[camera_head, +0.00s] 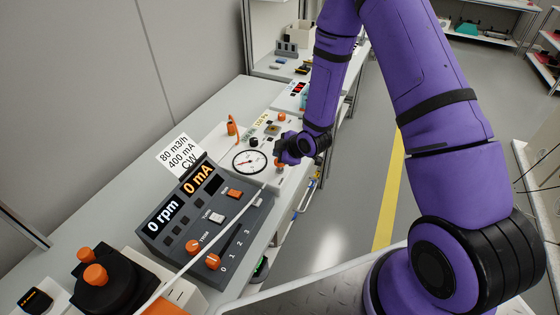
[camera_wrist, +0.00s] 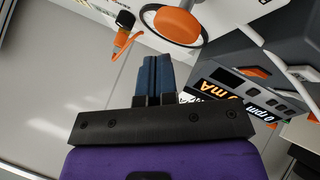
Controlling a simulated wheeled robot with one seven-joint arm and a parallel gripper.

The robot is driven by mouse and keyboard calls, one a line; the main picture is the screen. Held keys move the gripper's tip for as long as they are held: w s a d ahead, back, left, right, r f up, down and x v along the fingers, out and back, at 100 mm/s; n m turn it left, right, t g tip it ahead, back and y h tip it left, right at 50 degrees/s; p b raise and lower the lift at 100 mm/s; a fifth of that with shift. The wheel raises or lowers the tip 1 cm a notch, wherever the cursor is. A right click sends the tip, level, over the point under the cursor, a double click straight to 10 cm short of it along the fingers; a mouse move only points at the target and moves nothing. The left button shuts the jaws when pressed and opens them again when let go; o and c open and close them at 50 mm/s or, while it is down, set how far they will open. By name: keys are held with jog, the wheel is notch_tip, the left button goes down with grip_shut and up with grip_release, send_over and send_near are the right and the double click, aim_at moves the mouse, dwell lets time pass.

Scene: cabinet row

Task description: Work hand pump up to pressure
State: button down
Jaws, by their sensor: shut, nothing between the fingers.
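A light bench unit carries a round white pressure gauge (camera_head: 249,161) with a dark rim; its reading is too small to tell. The gauge is partly hidden in the wrist view behind a large orange knob (camera_wrist: 178,25). I cannot tell which orange part works the pump. My gripper (camera_head: 282,150) is just right of the gauge, its dark fingers (camera_wrist: 155,72) together and empty. Contact with the knob is not clear.
A dark control box (camera_head: 208,215) reading 0 rpm and 0 mA stands in front, with a white card (camera_head: 182,153) behind it. A black device (camera_head: 105,280) with orange knobs is at the near left. A pale cable crosses the box. Open floor (camera_head: 345,220) lies to the right.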

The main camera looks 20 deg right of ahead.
jog(key=shift+f, duration=0.1)
dwell(0.5)
jog(key=shift+f, duration=0.3)
jog(key=shift+f, duration=1.05)
dwell(1.3)
dwell(0.3)
jog(key=shift+r, duration=1.5)
jog(key=shift+r, duration=2.5)
